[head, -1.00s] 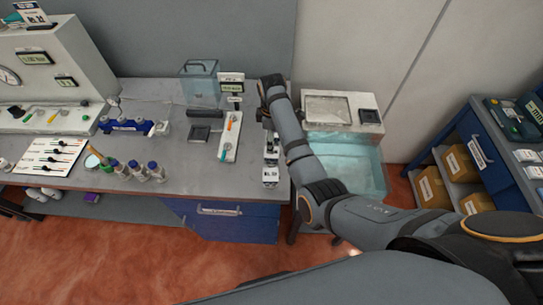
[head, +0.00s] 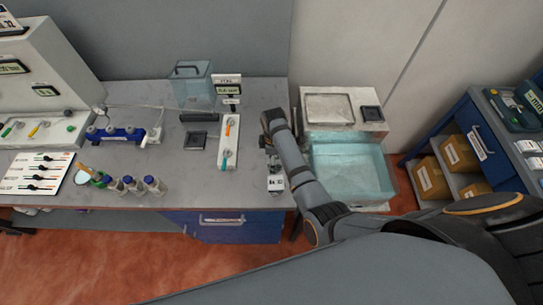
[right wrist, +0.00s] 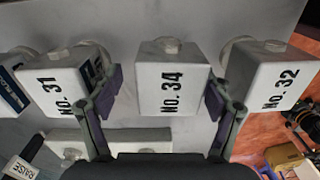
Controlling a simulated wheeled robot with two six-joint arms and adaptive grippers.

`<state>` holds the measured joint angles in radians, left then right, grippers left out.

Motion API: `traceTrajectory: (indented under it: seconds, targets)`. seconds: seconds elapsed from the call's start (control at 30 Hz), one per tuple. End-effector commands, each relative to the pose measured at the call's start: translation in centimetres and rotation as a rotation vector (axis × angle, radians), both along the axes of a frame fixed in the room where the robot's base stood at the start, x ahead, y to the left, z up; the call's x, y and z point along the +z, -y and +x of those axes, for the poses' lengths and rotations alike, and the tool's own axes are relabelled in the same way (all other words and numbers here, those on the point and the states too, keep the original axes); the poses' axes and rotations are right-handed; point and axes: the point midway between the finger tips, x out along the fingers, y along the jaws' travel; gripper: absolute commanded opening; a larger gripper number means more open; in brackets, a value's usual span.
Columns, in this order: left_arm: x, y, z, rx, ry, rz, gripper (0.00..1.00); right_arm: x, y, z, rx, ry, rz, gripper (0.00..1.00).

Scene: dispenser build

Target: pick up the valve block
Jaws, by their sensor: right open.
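In the right wrist view, three white valve blocks marked No. 31 (right wrist: 55,88), No. 34 (right wrist: 172,82) and No. 32 (right wrist: 275,78) stand in a row with gaps between them. My right gripper (right wrist: 162,92) is open, with one finger on each side of the No. 34 block. The left finger is beside the No. 31 block; whether either finger touches a block I cannot tell. In the head view, a white labelled block (head: 275,184) shows at the bench's right front edge. My right arm hides most of the row there. My left gripper is not in view.
A board with orange and teal handles (head: 228,142) lies left of my right arm. A clear blue bin (head: 350,172) stands right of the bench. Several bottles (head: 132,184) stand at the bench's left front. A clear lidded box (head: 191,84) stands at the back.

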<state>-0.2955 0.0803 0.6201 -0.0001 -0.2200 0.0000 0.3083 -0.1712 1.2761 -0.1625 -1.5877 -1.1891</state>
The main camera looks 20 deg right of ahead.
Motion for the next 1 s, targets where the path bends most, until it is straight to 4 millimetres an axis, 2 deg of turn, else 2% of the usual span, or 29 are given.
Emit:
traceTrajectory:
  seconds: [0.1, 0.13, 0.43, 0.57, 0.7, 0.83, 1.0]
  targets:
    - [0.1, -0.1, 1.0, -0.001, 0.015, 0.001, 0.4, 0.0, 0.0, 0.0, 0.0, 0.0, -0.001, 0.79]
    - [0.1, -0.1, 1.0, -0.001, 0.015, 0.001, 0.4, 0.0, 0.0, 0.0, 0.0, 0.0, -0.001, 0.76]
    - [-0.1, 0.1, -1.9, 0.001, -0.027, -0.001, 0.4, 0.0, 0.0, 0.0, 0.0, 0.0, -0.001, 0.36]
    - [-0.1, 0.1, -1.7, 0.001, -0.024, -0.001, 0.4, 0.0, 0.0, 0.0, 0.0, -0.001, -0.001, 0.18]
    - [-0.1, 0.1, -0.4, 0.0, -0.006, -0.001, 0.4, -0.1, 0.0, -0.1, 0.0, -0.002, 0.0, 0.0]
    - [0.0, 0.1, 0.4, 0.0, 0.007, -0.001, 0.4, 0.0, 0.0, 0.0, 0.0, -0.002, 0.001, 0.0]
    - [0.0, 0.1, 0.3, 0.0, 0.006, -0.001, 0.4, 0.0, 0.0, 0.0, 0.0, -0.002, 0.0, 0.0]
